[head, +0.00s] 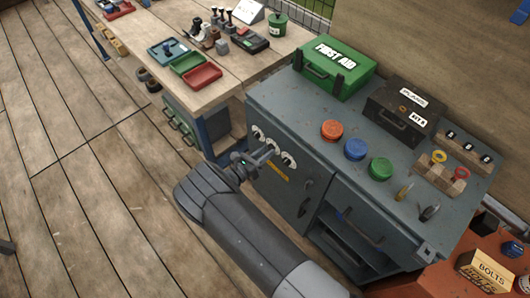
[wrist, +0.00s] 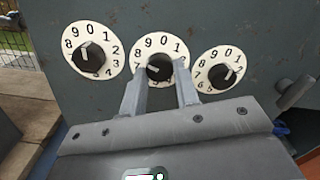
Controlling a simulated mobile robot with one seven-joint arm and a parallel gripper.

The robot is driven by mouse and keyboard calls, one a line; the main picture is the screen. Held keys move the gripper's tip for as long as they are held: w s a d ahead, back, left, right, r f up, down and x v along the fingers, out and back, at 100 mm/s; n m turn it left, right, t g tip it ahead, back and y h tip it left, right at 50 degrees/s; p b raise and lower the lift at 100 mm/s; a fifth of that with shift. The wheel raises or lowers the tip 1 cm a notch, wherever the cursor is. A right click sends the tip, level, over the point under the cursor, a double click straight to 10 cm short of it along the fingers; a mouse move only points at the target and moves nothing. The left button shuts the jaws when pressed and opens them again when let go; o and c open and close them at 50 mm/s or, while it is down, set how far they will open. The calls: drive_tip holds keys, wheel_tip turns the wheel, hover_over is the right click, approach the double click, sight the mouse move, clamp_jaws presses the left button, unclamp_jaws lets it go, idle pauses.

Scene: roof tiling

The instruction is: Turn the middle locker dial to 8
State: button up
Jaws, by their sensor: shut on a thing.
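Three white numbered dials with black knobs sit in a row on the grey locker front (head: 290,190). The middle dial (wrist: 162,40) is between the left dial (wrist: 70,32) and the right dial (wrist: 220,53) in the wrist view. My gripper (wrist: 162,77) is shut on the middle dial's black knob (wrist: 159,67), one finger on each side. The knob's white mark points left, roughly toward the 8 side; its exact number is unclear. The fingers hide the dial's lower numbers. The left knob's mark points up and left; the right knob's points up and right.
The locker top holds a green first aid box (head: 336,66), a dark case (head: 402,112) and red, blue and green round pieces. A door handle (head: 305,197) sticks out below the dials. A wooden workbench (head: 215,60) stands to the left.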

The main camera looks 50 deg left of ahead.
idle(0.3)
drive_tip(key=o, duration=1)
drive_tip(key=s, duration=1)
drive_tip(key=shift+s+a+f, duration=0.1)
drive_tip(key=shift+s+f, duration=0.2)
drive_tip(key=shift+s, duration=0.1)
